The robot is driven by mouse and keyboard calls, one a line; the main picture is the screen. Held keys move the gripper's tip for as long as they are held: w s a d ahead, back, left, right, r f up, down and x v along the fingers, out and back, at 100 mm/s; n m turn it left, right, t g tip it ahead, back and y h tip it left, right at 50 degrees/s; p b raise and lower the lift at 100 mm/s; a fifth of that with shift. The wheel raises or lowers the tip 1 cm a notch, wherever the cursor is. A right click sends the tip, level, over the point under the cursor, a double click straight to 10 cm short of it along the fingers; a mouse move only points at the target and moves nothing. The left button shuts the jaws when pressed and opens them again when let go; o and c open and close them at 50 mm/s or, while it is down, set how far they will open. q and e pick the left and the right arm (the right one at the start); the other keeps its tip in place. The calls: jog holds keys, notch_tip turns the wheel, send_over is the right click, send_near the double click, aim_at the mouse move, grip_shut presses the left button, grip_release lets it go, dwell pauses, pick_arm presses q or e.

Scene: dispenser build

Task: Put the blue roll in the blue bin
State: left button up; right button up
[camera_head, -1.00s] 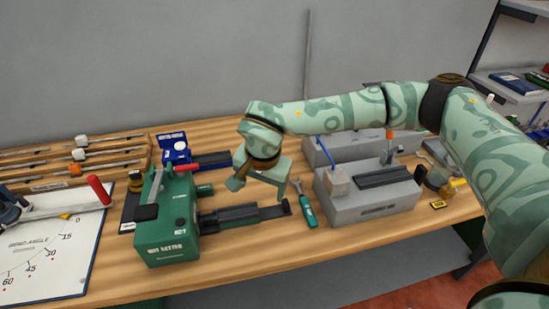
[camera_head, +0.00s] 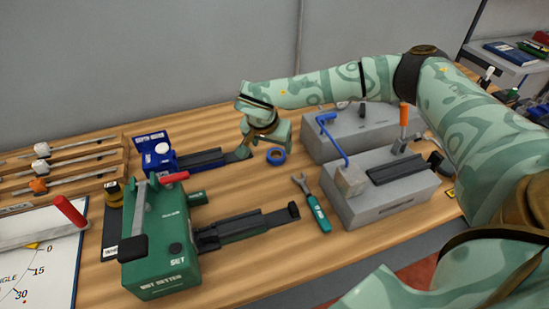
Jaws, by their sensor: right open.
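A small blue roll (camera_head: 276,156), ring-shaped, lies flat on the wooden bench just in front of my right gripper (camera_head: 264,146). My right gripper is open, its fingers pointing down towards the bench. One finger is close to the end of the blue machine's rail, the other just above and behind the roll; nothing shows between them. A blue machine (camera_head: 149,152) with a dark rail stands left of the gripper. I cannot make out a blue bin in this view. My left gripper is not in view.
A green machine (camera_head: 165,250) with a dark rail stands in front left. A wrench with a teal handle (camera_head: 319,212) lies on the bench. Grey blocks (camera_head: 385,200) stand to the right. A white angle board (camera_head: 40,265) is at left, with shelves (camera_head: 508,62) far right.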

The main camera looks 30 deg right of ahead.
aim_at(275, 156)
jog(key=shift+x, duration=1)
jog(key=b+x, duration=0.2)
jog(key=x, duration=0.2)
jog(key=shift+d+f, duration=0.1)
jog(key=shift+f, duration=0.25)
jog(key=shift+r, duration=0.1)
jog(key=c, duration=1.1)
